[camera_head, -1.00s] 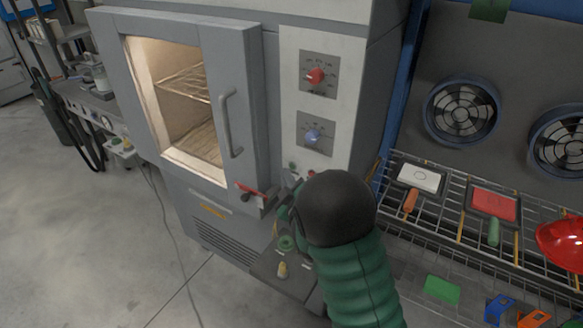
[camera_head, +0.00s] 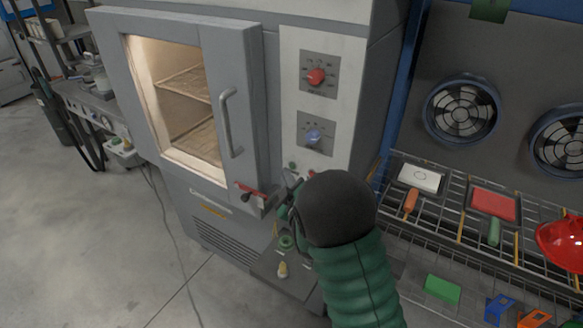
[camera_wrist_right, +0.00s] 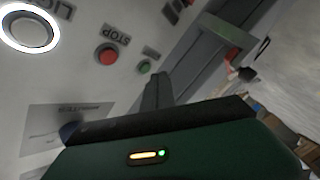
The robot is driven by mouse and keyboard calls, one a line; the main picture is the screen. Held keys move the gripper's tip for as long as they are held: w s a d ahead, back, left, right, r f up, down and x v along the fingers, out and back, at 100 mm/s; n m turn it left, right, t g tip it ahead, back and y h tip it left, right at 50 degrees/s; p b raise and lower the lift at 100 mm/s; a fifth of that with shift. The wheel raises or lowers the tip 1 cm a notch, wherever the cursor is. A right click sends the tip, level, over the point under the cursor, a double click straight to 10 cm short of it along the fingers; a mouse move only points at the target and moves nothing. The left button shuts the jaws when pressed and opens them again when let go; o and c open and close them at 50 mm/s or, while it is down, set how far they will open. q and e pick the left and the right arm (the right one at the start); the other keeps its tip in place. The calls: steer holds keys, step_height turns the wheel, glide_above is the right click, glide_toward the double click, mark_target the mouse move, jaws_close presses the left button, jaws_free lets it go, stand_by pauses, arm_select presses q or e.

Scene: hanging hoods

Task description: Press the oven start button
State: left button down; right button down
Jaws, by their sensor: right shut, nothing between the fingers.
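The oven (camera_head: 245,60) stands in the centre of the head view, its glass window lit. Low on its pale control panel are a green button (camera_head: 292,166) and a red button (camera_head: 312,174). The right wrist view shows them upside down: the green button (camera_wrist_right: 145,66) beside the red stop button (camera_wrist_right: 107,54). My right gripper (camera_head: 291,190) is shut and empty, just below the buttons in the head view. Its dark fingers (camera_wrist_right: 155,88) point toward the green button in the wrist view. I cannot tell whether they touch it. My left gripper is not in view.
A door handle (camera_head: 230,122) and red latch (camera_head: 250,191) stick out left of the panel. A wire rack (camera_head: 455,213) with tools stands at the right. Open floor lies at the left.

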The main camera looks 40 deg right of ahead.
steer(key=shift+w+d+r, duration=0.1)
steer(key=shift+d, duration=0.25)
steer(key=shift+w+d, duration=0.1)
steer(key=shift+d, duration=0.25)
stand_by(0.6)
steer(key=shift+a, duration=0.15)
steer(key=shift+s+a, duration=0.3)
steer(key=shift+a, duration=0.25)
steer(key=a, duration=0.1)
steer(key=s+a, duration=0.1)
steer(key=a, duration=0.1)
steer(key=s+a, duration=0.1)
steer(key=shift+a, duration=0.4)
stand_by(0.6)
